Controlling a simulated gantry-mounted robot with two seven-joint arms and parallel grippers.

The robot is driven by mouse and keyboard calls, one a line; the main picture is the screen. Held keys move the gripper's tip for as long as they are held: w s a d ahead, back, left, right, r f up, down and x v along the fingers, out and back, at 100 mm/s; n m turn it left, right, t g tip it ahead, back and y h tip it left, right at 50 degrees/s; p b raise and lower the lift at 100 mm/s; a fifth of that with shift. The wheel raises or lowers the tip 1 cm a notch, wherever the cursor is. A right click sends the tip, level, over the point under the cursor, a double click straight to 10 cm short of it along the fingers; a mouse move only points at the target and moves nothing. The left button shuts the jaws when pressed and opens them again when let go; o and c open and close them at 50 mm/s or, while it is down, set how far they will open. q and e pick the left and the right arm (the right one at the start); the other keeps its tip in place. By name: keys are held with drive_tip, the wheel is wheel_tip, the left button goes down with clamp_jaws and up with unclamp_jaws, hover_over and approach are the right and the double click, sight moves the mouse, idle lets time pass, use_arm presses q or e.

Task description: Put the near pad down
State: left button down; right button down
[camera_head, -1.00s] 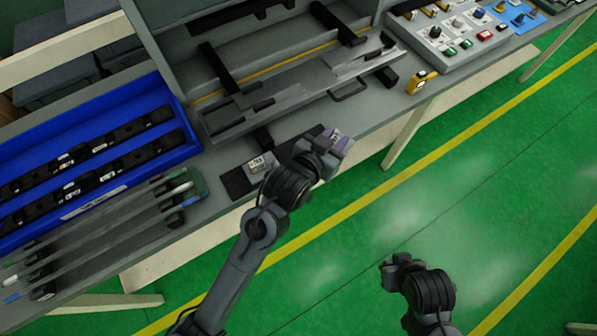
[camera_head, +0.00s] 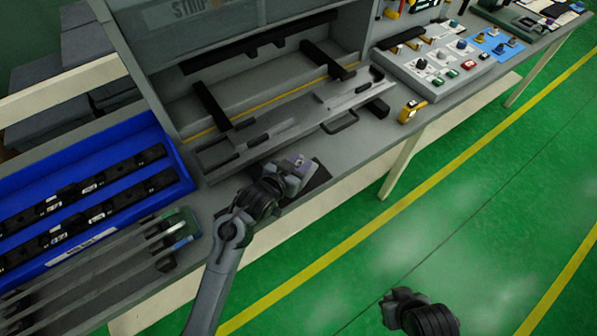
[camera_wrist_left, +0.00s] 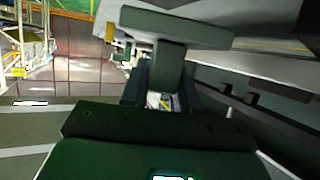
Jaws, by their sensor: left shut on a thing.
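My left gripper (camera_head: 292,177) is over the bench's front edge in the head view, shut on a pad (camera_head: 299,162) with a purplish-grey top. In the left wrist view a dark T-shaped piece, seemingly this pad (camera_wrist_left: 177,28), sits between the fingers. A black mat (camera_head: 318,178) shows just right of the gripper; whether the pad touches it I cannot tell. The left gripper and wrist hide the bench where another pad lay earlier. My right gripper (camera_head: 402,296) is above the green floor, its jaws unclear.
A long grey fixture (camera_head: 240,150) with a strip lies behind the gripper. A blue bin (camera_head: 185,181) with black parts and a rack of rods (camera_head: 110,262) are on the left. A yellow tape measure (camera_head: 411,111) and a control panel (camera_head: 425,84) are on the right.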

use_arm(q)
drive_tip(key=shift+f+b, duration=0.3)
drive_tip(key=shift+f, duration=1.7)
drive_tip(key=shift+f, duration=0.15)
drive_tip(key=c, duration=0.8)
unclamp_jaws()
drive_tip(key=shift+c, duration=0.2)
drive_tip(key=shift+r, duration=0.2)
drive_tip(key=shift+s+a+r, duration=0.15)
drive_tip(key=shift+s+a, duration=0.1)
drive_tip(key=shift+s, duration=0.1)
drive_tip(key=p+v, duration=0.2)
drive_tip(key=v, duration=0.9)
